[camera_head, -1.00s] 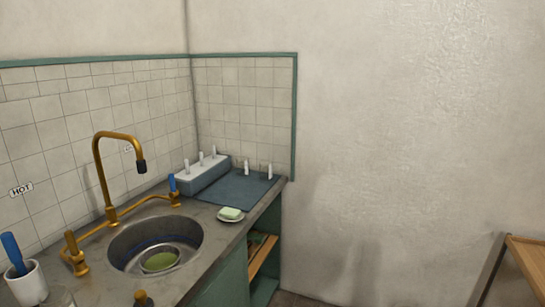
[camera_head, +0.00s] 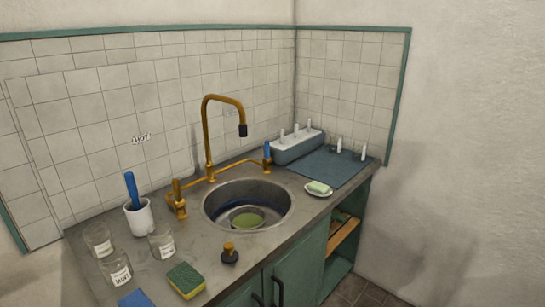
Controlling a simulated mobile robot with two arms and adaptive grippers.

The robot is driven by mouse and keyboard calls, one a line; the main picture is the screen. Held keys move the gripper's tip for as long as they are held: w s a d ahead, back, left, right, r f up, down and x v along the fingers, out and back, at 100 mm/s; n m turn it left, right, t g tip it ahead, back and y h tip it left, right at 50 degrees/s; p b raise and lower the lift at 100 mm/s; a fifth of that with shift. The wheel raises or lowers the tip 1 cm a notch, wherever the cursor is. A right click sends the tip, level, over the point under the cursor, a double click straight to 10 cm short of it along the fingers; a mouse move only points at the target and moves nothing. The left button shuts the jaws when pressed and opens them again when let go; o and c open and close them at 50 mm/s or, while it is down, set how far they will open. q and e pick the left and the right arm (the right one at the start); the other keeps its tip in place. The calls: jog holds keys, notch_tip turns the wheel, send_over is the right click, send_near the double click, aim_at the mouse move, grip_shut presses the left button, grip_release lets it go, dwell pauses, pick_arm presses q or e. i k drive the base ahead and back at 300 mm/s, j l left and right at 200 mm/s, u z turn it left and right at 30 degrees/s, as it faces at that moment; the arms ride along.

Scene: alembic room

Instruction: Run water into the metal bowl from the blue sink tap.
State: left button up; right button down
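A brass gooseneck tap (camera_head: 208,135) stands behind the round sink (camera_head: 283,207), its dark nozzle (camera_head: 243,130) over the basin. No water shows at the nozzle. A blue handle (camera_head: 267,151) stands upright at the tap's right end. A plain brass handle (camera_head: 177,191) is at the left end, below a "HOT" label (camera_head: 141,138) on the tiles. The metal bowl (camera_head: 235,213) sits in the sink and looks greenish inside. A dark blue band, unclear in nature, curves behind it. Neither of my grippers is in view.
A white cup (camera_head: 139,218) with a blue-handled item, several labelled glass jars (camera_head: 162,244), a sponge (camera_head: 186,280) and a brass-topped stopper (camera_head: 229,254) crowd the counter's left and front. Soap on a dish (camera_head: 318,189), a blue mat (camera_head: 325,168) and a rack (camera_head: 297,147) are right.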

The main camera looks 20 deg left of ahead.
aim_at(267, 159)
jog(key=u, duration=0.25)
jog(key=i+l+u, duration=0.1)
jog(key=u, duration=0.3)
jog(key=i+l+u, duration=0.2)
jog(key=u, duration=0.2)
jog(key=i+l+u, duration=0.15)
jog(key=u, duration=0.2)
jog(key=i+l+u, duration=0.1)
jog(key=l+u, duration=0.15)
jog(key=u, duration=0.15)
